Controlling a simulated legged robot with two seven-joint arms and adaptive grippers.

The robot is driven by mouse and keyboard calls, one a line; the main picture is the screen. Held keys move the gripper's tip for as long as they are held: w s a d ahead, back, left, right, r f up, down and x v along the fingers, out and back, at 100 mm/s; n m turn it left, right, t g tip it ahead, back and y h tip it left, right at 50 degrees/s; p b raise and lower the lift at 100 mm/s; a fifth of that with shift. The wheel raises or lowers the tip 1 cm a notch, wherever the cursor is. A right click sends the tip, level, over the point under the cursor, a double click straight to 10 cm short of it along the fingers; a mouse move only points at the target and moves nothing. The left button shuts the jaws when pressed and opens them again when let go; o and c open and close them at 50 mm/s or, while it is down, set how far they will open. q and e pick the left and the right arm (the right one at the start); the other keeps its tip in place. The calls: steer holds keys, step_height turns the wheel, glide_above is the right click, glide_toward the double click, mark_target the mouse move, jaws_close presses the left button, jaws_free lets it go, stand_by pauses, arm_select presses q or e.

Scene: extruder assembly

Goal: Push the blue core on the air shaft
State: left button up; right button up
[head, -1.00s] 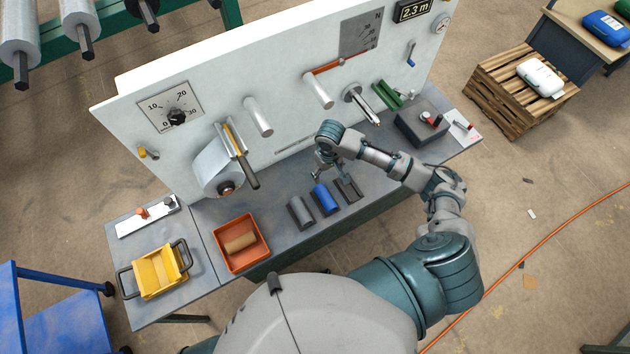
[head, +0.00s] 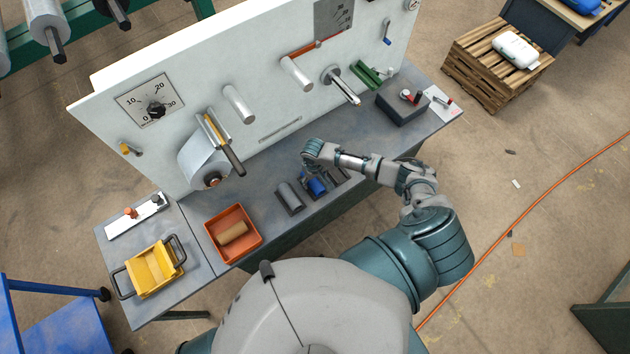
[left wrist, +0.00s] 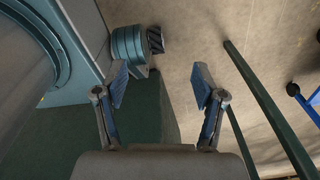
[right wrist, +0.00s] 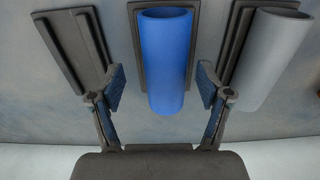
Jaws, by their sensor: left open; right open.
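The blue core (head: 316,186) lies in a dark cradle on the bench, partly hidden by my right gripper (head: 313,180) in the head view. In the right wrist view the blue core (right wrist: 166,60) sits between the two spread fingers of my right gripper (right wrist: 160,90), which is open with a gap on both sides. The air shaft, seemingly the metal shaft (head: 345,88) sticking out of the white panel, is bare. My left gripper (left wrist: 160,88) is open and empty over the floor in the left wrist view; it is not seen in the head view.
A grey core (head: 290,197) lies in a cradle beside the blue one, and an empty cradle (right wrist: 75,45) is on the other side. An orange bin (head: 246,222) holds a brown core. The white panel (head: 270,65) bounds the bench behind, with pegs and a film roll sticking out.

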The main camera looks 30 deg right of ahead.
mark_target(313, 181)
steer(key=shift+a+f, duration=0.2)
steer(key=shift+a, duration=0.1)
steer(key=shift+a+r, duration=0.1)
steer(key=shift+a, duration=0.25)
steer(key=shift+c, duration=1.4)
steer(key=shift+d, duration=0.25)
steer(key=c, duration=0.8)
steer(key=shift+s+d, duration=0.1)
steer(key=shift+d, duration=0.05)
steer(key=shift+c, duration=0.9)
steer(key=shift+s+d, duration=0.1)
steer(key=shift+d, duration=0.1)
steer(key=shift+a+r, duration=0.2)
step_height(313, 181, up, 3)
steer(key=shift+a+r, duration=0.1)
steer(key=shift+a, duration=0.05)
steer(key=s+a, duration=0.2)
steer(key=s, duration=0.2)
steer(key=s+a+r, duration=0.1)
steer(key=s+a, duration=0.2)
steer(key=s, duration=0.2)
steer(key=s+a, duration=0.2)
steer(key=s, duration=0.2)
steer(key=shift+s+a+r, duration=0.2)
steer(key=shift+s+a, duration=0.05)
steer(key=shift+a, duration=0.15)
arm_select(q)
steer(key=shift+a+f, duration=0.25)
steer(key=shift+a, duration=0.25)
